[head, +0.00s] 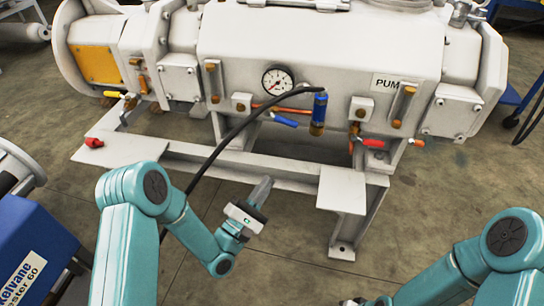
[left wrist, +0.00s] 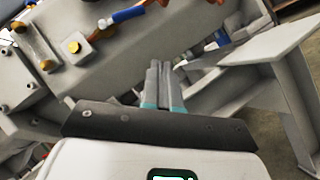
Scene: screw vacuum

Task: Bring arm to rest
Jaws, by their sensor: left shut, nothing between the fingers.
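My left gripper (head: 261,190) is shut and empty, in front of the pump's steel base frame in the head view. Its two closed fingers (left wrist: 160,80) also show in the left wrist view, pointing toward the underside of the pump. The white screw vacuum pump (head: 330,50) stands behind it, with a round gauge (head: 278,80) on its front. A black hose (head: 235,130) runs from a blue and brass fitting (head: 319,112) down behind my left arm. My right arm shows at the lower right of the head view; its gripper is not clearly seen.
The base frame (head: 340,190) juts out toward me, with a red part (head: 94,142) on its left end. A blue machine (head: 35,255) stands at the lower left. Blue-handled (head: 284,121) and red-handled valves (head: 373,143) stick out of the pump front. The floor (head: 300,270) between my arms is clear.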

